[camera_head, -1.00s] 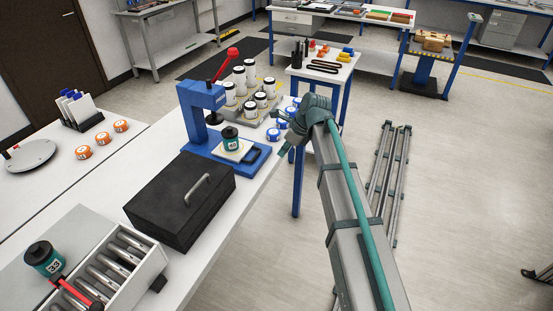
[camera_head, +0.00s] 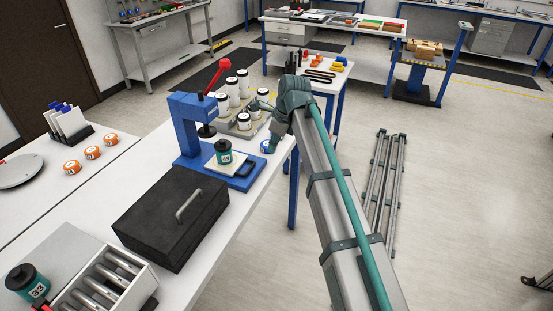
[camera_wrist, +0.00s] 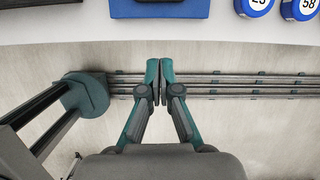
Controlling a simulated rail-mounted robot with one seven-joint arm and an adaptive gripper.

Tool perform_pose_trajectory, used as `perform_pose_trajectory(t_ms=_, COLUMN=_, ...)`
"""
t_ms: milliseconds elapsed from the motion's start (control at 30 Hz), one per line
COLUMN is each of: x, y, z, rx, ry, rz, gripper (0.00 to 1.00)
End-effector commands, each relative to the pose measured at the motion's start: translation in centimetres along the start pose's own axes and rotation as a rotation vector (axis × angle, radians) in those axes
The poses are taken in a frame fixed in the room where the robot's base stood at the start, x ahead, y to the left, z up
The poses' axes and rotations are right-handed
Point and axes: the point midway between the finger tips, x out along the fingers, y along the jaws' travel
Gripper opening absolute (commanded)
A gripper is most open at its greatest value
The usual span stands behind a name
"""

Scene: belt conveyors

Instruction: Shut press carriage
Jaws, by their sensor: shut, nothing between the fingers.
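The press is a blue frame (camera_head: 187,125) with a red lever (camera_head: 218,76), standing on the bench behind the black case. A teal canister with a black lid (camera_head: 223,153) stands on the carriage's pale plate. In the wrist view the carriage edge (camera_wrist: 160,10) shows at the top, beyond the fingertips. My gripper (camera_wrist: 160,68) is shut and empty, apart from the carriage and over the floor beside the bench edge. My arm partly hides the area right of the press.
A black case (camera_head: 172,215) with a handle lies nearer on the bench. A rack of white jars (camera_head: 238,100) stands behind the press. Blue-rimmed discs (camera_wrist: 258,5) lie right of the carriage in the wrist view. Floor right of the bench is mostly open, with metal rails (camera_head: 385,180).

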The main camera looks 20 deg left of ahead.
Motion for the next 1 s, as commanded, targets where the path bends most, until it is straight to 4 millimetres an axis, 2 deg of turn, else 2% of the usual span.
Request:
perform_pose_trajectory(t_ms=267, x=2.6, y=0.2, z=-0.4, rx=0.017, ry=0.011, rz=0.008, gripper=0.0)
perform_pose_trajectory(t_ms=700, x=10.1, y=0.2, z=-0.4, rx=0.016, ry=0.011, rz=0.007, gripper=0.0)
perform_pose_trajectory(t_ms=800, x=10.6, y=0.0, z=1.3, rx=0.015, ry=0.01, rz=0.006, gripper=0.0)
perform_pose_trajectory(t_ms=1000, x=11.6, y=0.0, z=2.8, rx=0.015, ry=0.009, rz=0.004, gripper=0.0)
